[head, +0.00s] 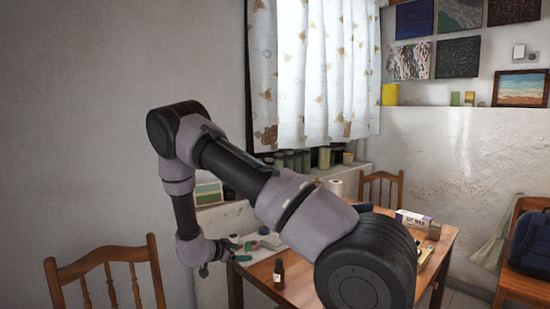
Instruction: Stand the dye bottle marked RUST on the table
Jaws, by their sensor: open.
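A small dark bottle (279,275) with a dark cap and a pale label stands upright near the front left of the wooden table (296,293). The label is too small to read, so I cannot tell if it is marked RUST. My gripper (205,270) is small in view, off the table's left edge and left of the bottle, apart from it. Its jaws are open, and I see nothing held between them. My arm hides much of the table's middle.
Small green and red items (264,236) lie on a pale sheet at the table's back left. A white roll (336,187), a box (413,219) and small items stand farther back and right. Wooden chairs (108,268) are at the left and behind.

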